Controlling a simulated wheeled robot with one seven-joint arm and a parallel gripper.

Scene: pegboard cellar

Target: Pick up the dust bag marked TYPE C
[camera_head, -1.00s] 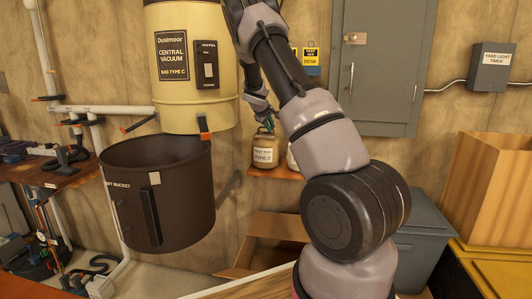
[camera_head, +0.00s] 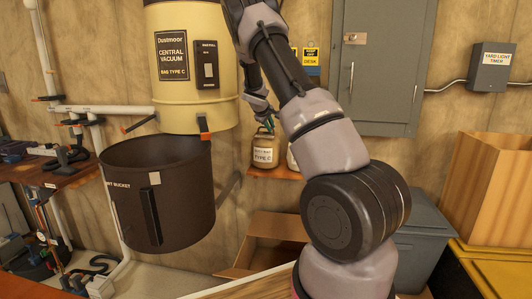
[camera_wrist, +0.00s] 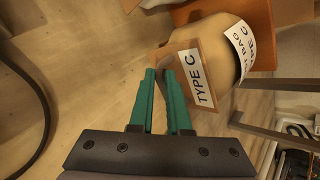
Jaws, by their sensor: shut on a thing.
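The tan dust bag marked TYPE C (camera_head: 264,154) is upright at the small orange wall shelf, right of the dark bucket. In the wrist view the bag (camera_wrist: 212,36) shows a TYPE C card and a second white label. My gripper (camera_head: 268,128) is at the top of the bag in the head view. In the wrist view its teal fingers (camera_wrist: 159,78) are closed on a thin brownish part at the bag's top. I cannot tell whether the bag's base touches the shelf.
A second pale container (camera_head: 291,158) stands right beside it, mostly hidden by my arm. The shelf (camera_head: 288,174) is narrow. The central vacuum (camera_head: 187,100) and dirt bucket (camera_head: 170,205) are close on the left. A grey cabinet (camera_head: 382,65) hangs right; an open cardboard box (camera_head: 270,240) lies below.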

